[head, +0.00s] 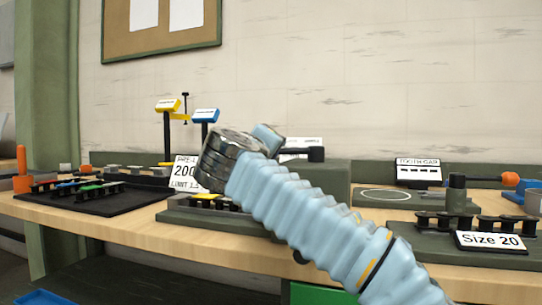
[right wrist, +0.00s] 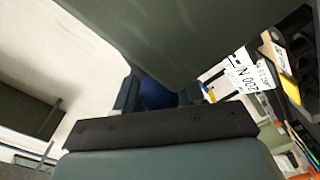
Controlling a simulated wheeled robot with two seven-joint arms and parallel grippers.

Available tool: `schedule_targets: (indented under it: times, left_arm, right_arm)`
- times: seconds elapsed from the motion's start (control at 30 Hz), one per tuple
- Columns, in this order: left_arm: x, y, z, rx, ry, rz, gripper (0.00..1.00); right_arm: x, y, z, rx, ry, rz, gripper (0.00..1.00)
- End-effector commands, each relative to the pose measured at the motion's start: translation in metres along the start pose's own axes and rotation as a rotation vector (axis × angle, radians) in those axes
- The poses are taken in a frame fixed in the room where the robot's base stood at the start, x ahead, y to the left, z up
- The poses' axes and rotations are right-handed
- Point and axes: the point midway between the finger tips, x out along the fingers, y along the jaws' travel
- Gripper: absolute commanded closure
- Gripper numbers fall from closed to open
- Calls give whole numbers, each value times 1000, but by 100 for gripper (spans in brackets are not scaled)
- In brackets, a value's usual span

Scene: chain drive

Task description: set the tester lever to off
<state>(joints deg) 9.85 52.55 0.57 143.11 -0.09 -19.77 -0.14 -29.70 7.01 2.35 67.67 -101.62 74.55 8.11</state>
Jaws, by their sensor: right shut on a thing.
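The tester, as I take it, is a grey-green block (head: 325,180) mid-bench, with a white card (head: 185,172) reading 200 and LIMIT 1.5 in front of its left side. My right arm crosses in front and hides much of it. In the head view its jaws are hidden behind the wrist. In the right wrist view my right gripper (right wrist: 165,97) is shut, its dark jaws around a dark blue piece (right wrist: 155,90). I take this piece to be the tester lever; its setting cannot be read. The card also shows there (right wrist: 240,77). My left gripper is not in view.
A black tray (head: 100,200) with chain parts lies at left. At right are a TOOTH GAP sign (head: 418,170) and a Size 20 sign (head: 490,240) by a chain.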

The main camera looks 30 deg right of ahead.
Motion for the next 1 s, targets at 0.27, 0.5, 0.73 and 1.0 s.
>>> schedule_targets:
  times: [0.27,0.5,0.73,1.0]
  left_arm:
    - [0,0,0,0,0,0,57]
    - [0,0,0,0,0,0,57]
    - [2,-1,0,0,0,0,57]
    - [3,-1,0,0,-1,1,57]
  right_arm:
    - [0,-1,-1,-1,0,-1,37]
    - [0,0,0,0,0,0,37]
    - [-25,-1,-1,1,4,-1,37]
    - [-91,0,-1,1,5,-2,37]
